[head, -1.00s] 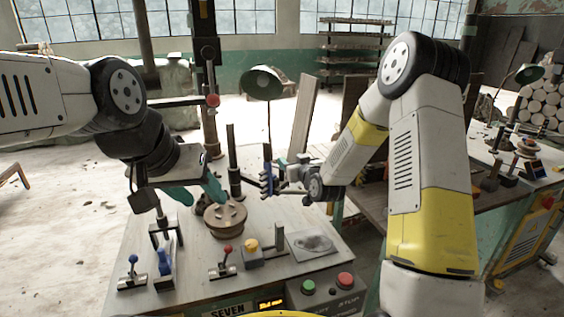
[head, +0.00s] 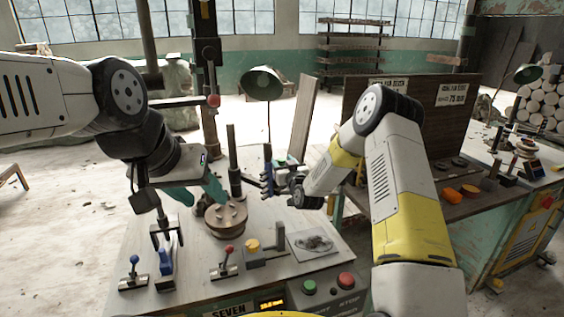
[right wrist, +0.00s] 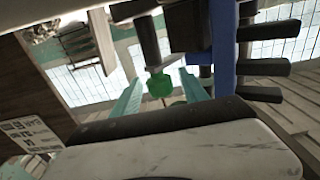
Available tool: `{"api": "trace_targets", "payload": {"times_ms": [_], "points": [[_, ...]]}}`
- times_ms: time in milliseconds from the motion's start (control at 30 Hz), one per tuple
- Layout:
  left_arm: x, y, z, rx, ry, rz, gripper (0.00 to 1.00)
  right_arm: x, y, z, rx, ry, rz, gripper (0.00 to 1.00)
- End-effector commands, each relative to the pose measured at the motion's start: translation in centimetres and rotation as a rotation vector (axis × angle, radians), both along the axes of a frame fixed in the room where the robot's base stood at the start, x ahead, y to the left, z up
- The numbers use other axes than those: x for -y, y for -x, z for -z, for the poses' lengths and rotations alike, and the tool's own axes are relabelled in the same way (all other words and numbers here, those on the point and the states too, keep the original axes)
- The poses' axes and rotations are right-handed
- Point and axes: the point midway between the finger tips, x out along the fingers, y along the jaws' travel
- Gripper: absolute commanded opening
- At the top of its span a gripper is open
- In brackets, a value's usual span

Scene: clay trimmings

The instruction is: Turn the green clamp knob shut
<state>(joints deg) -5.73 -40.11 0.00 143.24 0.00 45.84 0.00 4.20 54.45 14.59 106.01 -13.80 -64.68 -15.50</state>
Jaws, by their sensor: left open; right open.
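The green clamp knob (right wrist: 159,84) shows in the right wrist view, below a dark post. It lies between the two teal fingers of my right gripper (right wrist: 160,78), which are apart, with space visible on both sides of it. In the head view my right gripper (head: 277,178) is beside the blue upright with dark pegs (head: 267,170); I cannot make out the green knob there. My left gripper (head: 205,196) is open, its teal fingers at the round wooden disc (head: 226,219) on the bench; I cannot tell whether they touch it.
The bench (head: 205,286) carries a red-knobbed lever (head: 227,255), a blue-knobbed lever (head: 134,268), a yellow-topped block (head: 253,250) and a grey plate (head: 312,243). Green and red buttons (head: 346,280) are at the front. A dark board (head: 420,110) stands behind my right arm.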

Motion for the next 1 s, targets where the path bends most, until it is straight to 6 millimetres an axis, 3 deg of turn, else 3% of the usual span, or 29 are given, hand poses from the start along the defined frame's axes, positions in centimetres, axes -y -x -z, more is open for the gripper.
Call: {"api": "trace_targets", "payload": {"times_ms": [267,500,533,1000], "points": [[0.00,0.00,0.00,0.000,0.000,0.000,0.49,-0.09,-0.14,0.02,-0.001,0.000,-0.001,0.50],[0.00,0.00,0.00,0.000,0.000,0.000,0.49,-0.08,-0.12,0.01,-0.001,0.000,-0.001,0.03],[0.00,0.00,0.00,0.000,0.000,0.000,0.49,-0.08,-0.12,0.00,-0.001,0.000,-0.001,0.00],[0.00,0.00,0.00,0.000,0.000,0.000,0.49,0.11,-0.20,-0.03,0.001,0.001,-0.112,0.00]]}}
